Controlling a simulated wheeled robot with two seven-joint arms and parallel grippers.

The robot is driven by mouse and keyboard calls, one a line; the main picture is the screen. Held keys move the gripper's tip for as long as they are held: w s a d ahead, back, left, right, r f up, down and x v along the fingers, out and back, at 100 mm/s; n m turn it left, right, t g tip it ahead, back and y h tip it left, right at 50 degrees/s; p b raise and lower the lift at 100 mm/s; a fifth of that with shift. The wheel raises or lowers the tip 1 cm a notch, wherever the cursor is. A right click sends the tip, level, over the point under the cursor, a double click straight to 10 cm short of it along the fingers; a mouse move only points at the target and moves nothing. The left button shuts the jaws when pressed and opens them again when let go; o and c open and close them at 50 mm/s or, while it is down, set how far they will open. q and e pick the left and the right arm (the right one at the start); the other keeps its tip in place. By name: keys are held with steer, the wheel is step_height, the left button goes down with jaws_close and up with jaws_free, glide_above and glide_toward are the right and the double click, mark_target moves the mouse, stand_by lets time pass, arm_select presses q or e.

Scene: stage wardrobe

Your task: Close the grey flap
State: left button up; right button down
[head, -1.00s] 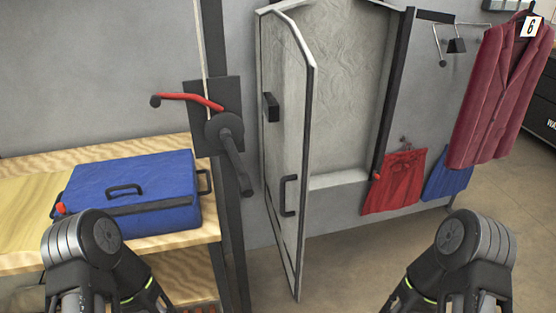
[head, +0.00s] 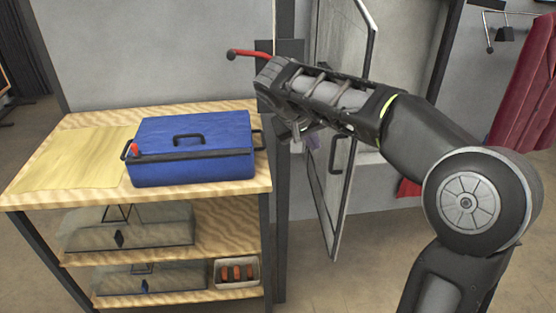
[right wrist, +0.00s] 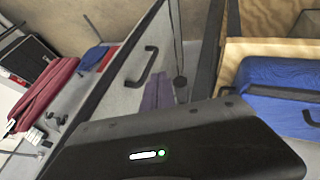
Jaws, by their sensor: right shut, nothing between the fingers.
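The grey flap (head: 345,190) stands open, swung out from the grey wall recess. It has a dark bar handle (head: 341,155), which also shows in the right wrist view (right wrist: 141,67). My right arm reaches in from the right across the flap and hides its middle part. My right gripper (head: 305,142) is just left of the flap's handle in the head view; its fingers are shut and empty. In the right wrist view its purplish fingers (right wrist: 158,95) appear in front of the flap; I cannot tell if they touch it. My left gripper is out of view.
A wooden shelf unit (head: 60,185) with a blue case (head: 190,150) on top stands left of the flap. A red lever (head: 248,54) sticks out beside the post, close to my right wrist. A maroon jacket (head: 525,90) hangs at the right.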

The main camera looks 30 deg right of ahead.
steer(key=shift+d+r, duration=0.1)
steer(key=shift+r, duration=0.35)
steer(key=p+x, duration=0.1)
steer(key=x, duration=0.9)
steer(key=shift+s+d, duration=0.1)
steer(key=shift+d, duration=0.05)
